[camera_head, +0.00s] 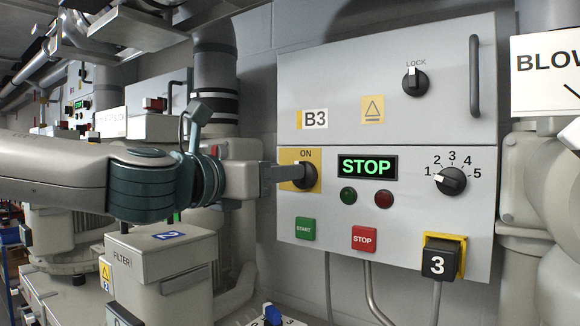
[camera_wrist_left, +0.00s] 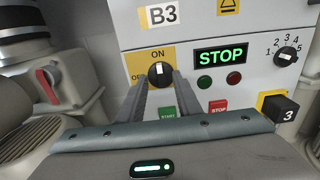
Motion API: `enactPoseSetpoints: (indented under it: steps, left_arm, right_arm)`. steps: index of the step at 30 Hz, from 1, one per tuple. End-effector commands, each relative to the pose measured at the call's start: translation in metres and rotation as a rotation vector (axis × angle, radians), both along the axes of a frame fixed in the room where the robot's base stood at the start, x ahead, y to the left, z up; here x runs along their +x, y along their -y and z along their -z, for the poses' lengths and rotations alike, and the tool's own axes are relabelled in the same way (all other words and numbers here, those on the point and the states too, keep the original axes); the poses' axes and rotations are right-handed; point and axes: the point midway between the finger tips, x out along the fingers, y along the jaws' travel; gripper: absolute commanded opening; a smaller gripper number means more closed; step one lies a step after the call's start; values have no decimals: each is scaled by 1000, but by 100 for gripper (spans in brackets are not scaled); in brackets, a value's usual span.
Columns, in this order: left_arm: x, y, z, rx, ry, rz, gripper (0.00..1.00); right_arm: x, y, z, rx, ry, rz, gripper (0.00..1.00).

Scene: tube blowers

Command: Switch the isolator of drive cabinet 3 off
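Drive cabinet 3, marked B3 (camera_head: 314,119), is a grey wall box with its door shut. Its isolator is a black rotary knob (camera_head: 306,177) on a yellow plate with ON above it; in the left wrist view the knob (camera_wrist_left: 159,75) has its white mark pointing up toward ON. An OFF label, partly hidden, is at the plate's left. My left gripper (camera_head: 287,172) reaches the knob from the left in the head view. In the left wrist view its fingers (camera_wrist_left: 161,88) are apart, one on each side of the knob; I cannot tell if they touch it. My right gripper is not in view.
The display (camera_head: 367,167) reads STOP in green. Around it are a green START button (camera_head: 305,229), a red STOP button (camera_head: 365,239), a five-position selector (camera_head: 451,181), a LOCK knob (camera_head: 415,82) and a black plug marked 3 (camera_head: 439,262). Pipes (camera_head: 544,190) stand at right.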

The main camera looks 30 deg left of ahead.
Motion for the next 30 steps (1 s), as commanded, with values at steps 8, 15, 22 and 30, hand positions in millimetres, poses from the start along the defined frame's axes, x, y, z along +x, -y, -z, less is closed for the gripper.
enactPoseSetpoints:
  steps: [8,15,22,30]
  left_arm:
    - [24,3,0,-2,-2,-1,31]
    - [33,4,0,-1,0,0,31]
    - [33,5,0,-1,0,0,31]
    - [33,5,0,-1,0,0,0]
  right_arm:
    - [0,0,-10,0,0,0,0]
    - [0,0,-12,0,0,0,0]
    - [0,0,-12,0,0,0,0]
    - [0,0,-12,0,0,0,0]
